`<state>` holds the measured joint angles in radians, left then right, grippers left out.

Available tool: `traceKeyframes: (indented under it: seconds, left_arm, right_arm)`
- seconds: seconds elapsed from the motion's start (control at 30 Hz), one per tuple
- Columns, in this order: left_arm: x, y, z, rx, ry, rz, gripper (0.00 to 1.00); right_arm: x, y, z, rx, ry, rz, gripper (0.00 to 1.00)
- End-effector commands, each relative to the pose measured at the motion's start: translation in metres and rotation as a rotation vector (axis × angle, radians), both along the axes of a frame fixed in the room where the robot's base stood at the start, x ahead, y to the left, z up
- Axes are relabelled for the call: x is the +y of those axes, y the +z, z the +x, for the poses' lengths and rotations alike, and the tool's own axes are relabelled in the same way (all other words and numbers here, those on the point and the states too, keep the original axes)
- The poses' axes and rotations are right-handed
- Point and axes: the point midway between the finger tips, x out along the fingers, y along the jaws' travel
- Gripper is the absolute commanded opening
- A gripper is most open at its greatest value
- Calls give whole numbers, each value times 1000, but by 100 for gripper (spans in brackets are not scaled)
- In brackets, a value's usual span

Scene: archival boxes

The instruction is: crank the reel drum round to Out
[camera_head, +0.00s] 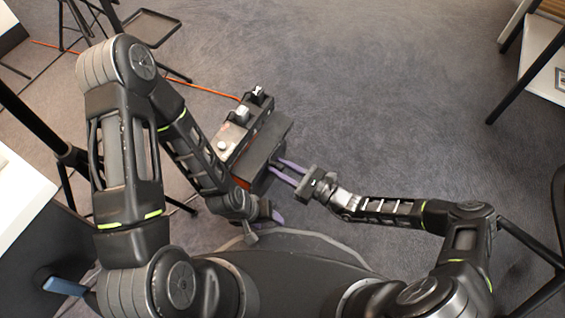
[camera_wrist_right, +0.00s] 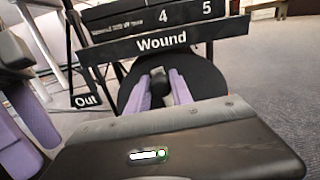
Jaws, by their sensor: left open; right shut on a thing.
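The reel drum (camera_wrist_right: 208,84) is a dark round disc under a black "Wound" sign (camera_wrist_right: 162,42) in the right wrist view. A smaller "Out" sign (camera_wrist_right: 86,100) sits to its left. A dark crank knob (camera_wrist_right: 158,78) stands out from the drum, just below the "Wound" sign. My right gripper (camera_head: 278,168) reaches the near side of the dark unit; its purple fingers are shut on the knob. My left gripper (camera_head: 273,213) is open, below the unit, holding nothing visible. Its purple fingers also show at the left of the right wrist view.
The unit (camera_head: 277,143) has a panel with several pale knobs (camera_head: 242,113) behind. An orange cable (camera_head: 205,88) runs off to the upper left. Black stands and a white table (camera_head: 20,205) are at left, a white shelf (camera_head: 540,60) at right. Carpet between is clear.

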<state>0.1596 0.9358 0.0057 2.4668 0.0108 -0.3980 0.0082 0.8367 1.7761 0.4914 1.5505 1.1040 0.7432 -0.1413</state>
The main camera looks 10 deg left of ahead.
Motion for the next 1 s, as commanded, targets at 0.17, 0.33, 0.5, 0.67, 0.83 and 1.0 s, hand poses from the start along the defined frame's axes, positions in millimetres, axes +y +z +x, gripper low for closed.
traceKeyframes:
  seconds: [0.17,0.33,0.5,0.67,0.83,1.0]
  left_arm:
    - [0,11,-2,5,-2,-1,54]
    - [0,17,-3,7,-4,-1,54]
    - [1,19,-3,8,-4,-1,54]
    - [1,20,-3,9,-4,-2,54]
    - [1,21,-3,9,-4,-2,54]
    - [1,20,-3,9,-4,-2,54]
  right_arm:
    - [3,-1,-10,-120,-2,-50,0]
    - [6,-6,-18,-236,-2,-97,0]
    - [9,-11,-25,-327,-1,-133,0]
    - [10,-13,-28,-378,0,-154,0]
    - [11,-15,-30,-397,-1,-161,0]
    - [11,-15,-30,-397,0,-161,0]
